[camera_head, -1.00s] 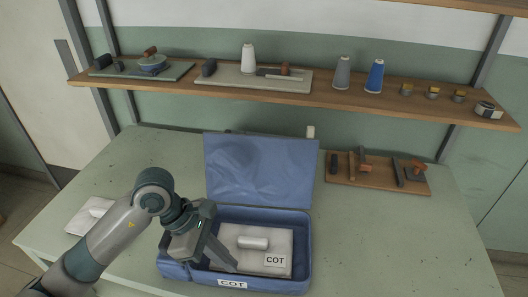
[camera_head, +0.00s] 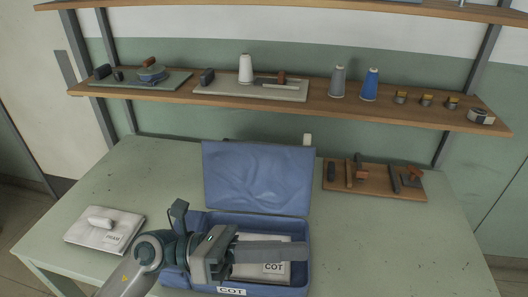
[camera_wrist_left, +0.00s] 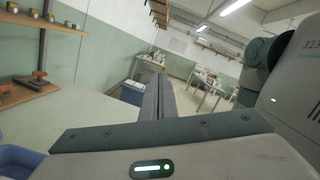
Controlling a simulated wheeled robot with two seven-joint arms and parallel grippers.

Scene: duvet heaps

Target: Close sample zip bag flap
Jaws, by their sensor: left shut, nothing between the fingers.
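The blue zip bag (camera_head: 306,268) lies on the table with a COT label on its front. Its flap (camera_head: 258,180) stands upright at the back, open, its inner face wrinkled. Inside lies a pale folded piece (camera_head: 283,279) with its own COT label. My left gripper (camera_head: 312,252) is shut and empty, its fingers pointing right across the bag's opening, in front of the flap. They hide part of the contents; I cannot tell whether they touch anything. The shut fingers also show in the left wrist view (camera_wrist_left: 158,97). My right gripper is not in view.
A white labelled packet (camera_head: 104,228) lies on the table's left. A wooden tool board (camera_head: 375,184) lies behind to the right. A shelf (camera_head: 190,96) with spools and tools runs above the table's back. The table (camera_head: 400,245) is clear at right.

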